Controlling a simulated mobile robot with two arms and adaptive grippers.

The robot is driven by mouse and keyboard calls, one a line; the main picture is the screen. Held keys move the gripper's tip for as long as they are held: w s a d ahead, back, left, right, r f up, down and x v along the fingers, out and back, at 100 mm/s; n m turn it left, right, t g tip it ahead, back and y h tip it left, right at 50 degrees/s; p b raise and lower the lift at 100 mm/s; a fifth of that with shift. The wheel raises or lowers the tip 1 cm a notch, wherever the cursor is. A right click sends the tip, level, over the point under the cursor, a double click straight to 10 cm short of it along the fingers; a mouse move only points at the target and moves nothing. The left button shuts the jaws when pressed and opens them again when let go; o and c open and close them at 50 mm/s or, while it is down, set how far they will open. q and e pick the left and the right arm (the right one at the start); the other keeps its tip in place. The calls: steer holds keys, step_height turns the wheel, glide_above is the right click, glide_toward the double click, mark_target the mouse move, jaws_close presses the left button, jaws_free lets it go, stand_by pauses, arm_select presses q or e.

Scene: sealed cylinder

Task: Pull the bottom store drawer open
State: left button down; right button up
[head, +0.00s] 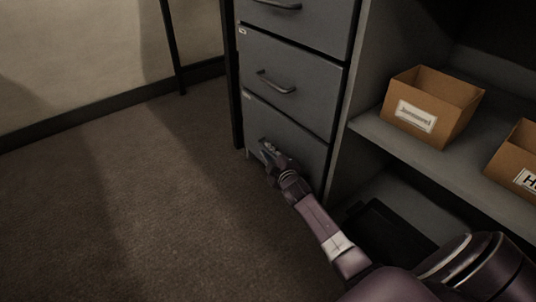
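The bottom store drawer (301,149) is the lowest grey drawer front of the cabinet in the head view, and it looks flush with the drawers above. My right gripper (266,147) is at the left-middle of this drawer front, where it covers the handle. Its fingers are small and dark here, and I cannot tell whether they are open or shut on the handle. My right arm reaches in from the lower right. My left gripper is not in view.
The middle drawer (305,97) and its handle (275,84) are just above. A black object (385,232) lies below the shelf. The carpet (130,215) left of the cabinet is clear.

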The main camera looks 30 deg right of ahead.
jaws_close()
steer(key=shift+a, duration=0.1)
stand_by(0.3)
